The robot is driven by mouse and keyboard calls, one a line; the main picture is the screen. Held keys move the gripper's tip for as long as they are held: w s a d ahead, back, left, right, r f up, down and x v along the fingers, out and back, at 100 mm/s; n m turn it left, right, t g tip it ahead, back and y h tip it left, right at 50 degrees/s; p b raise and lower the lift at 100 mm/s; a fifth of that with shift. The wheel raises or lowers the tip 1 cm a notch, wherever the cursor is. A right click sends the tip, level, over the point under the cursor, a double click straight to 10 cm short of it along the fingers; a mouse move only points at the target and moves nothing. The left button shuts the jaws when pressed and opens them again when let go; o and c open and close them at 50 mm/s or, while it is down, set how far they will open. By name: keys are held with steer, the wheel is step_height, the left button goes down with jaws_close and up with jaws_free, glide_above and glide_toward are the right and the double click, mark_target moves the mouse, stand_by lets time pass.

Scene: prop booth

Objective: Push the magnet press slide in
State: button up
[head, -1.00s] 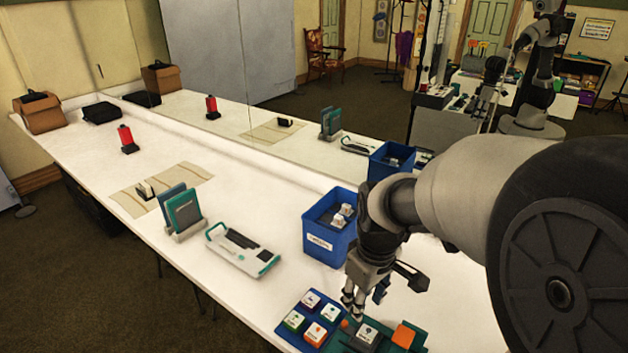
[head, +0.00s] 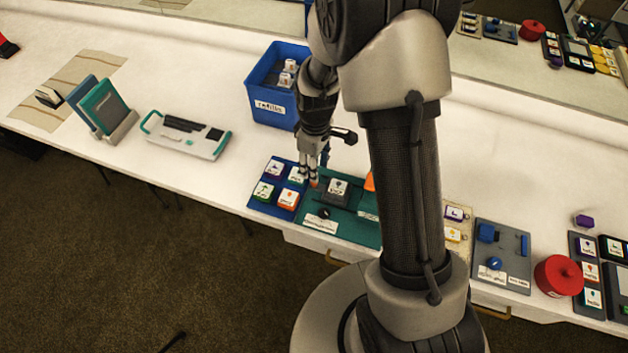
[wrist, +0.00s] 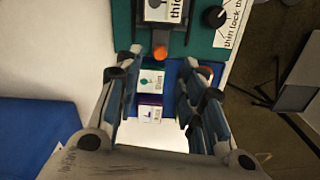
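The press is a teal board (head: 350,228) with a grey block (head: 337,190) carrying a white label, and a dark round knob (head: 323,213). A small orange knob (head: 314,184) sits at the block's left end; in the wrist view this orange knob (wrist: 160,52) shows on a short dark stem below the block (wrist: 163,12). My gripper (head: 309,178) points down beside the orange knob. In the wrist view my gripper (wrist: 163,62) has its fingers apart, with the knob near the gap between the tips. I cannot tell whether they touch.
A blue board (head: 272,203) with several labelled blocks adjoins the press on the left. A blue bin (head: 259,101) stands behind. A white, teal-handled device (head: 187,134) lies left. A grey board (head: 503,262) and red round container (head: 558,276) are right. The table's front edge is close.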

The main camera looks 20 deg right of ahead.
step_height(320, 180, down, 7)
steer(key=shift+a+b, duration=0.1)
steer(key=shift+b, duration=0.8)
steer(key=shift+c, duration=0.5)
jaws_close()
